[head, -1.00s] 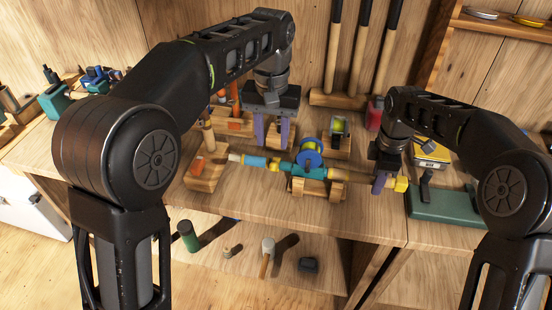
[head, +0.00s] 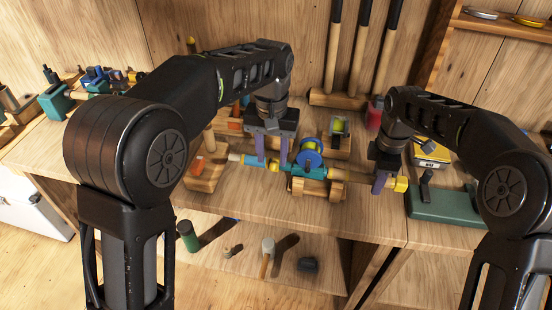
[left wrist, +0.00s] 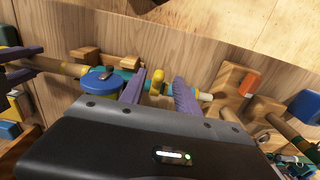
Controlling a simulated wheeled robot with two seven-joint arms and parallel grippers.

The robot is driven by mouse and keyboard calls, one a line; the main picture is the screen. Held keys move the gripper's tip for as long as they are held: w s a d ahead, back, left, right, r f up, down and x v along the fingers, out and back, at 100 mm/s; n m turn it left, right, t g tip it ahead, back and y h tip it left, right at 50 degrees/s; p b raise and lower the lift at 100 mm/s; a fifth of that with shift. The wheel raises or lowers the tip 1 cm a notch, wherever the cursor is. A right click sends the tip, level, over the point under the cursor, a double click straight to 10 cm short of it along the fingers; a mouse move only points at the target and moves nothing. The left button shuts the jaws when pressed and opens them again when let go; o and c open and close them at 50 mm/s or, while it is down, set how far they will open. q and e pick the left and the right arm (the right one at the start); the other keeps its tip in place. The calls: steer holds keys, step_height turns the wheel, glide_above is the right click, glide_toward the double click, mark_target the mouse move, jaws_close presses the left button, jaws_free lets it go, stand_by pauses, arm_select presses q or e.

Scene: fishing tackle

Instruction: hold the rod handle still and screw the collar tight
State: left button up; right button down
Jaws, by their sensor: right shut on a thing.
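The rod lies level across wooden blocks. Its tan handle (head: 350,177) is to the right, with a yellow end cap (head: 400,184). My right gripper (head: 380,182) is shut on the handle just left of that cap. The teal reel seat carries a blue and yellow reel (head: 310,154). A yellow collar (left wrist: 157,84) sits on the rod just beyond the reel. My left gripper (head: 271,163) has its two purple fingers apart, one on each side of the collar. In the left wrist view there is a visible gap between collar and fingers.
A wooden block with an orange piece (head: 198,165) stands left of the rod's end. A green-based vise (head: 445,203) is at the right. Upright dark-topped handles (head: 360,60) stand at the back. A lower shelf holds a green cylinder (head: 188,236) and a mallet (head: 267,251).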

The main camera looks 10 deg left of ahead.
mark_target(275, 166)
arm_select(q)
steer(key=shift+f, duration=1.45)
steer(key=shift+c, duration=0.2)
jaws_close()
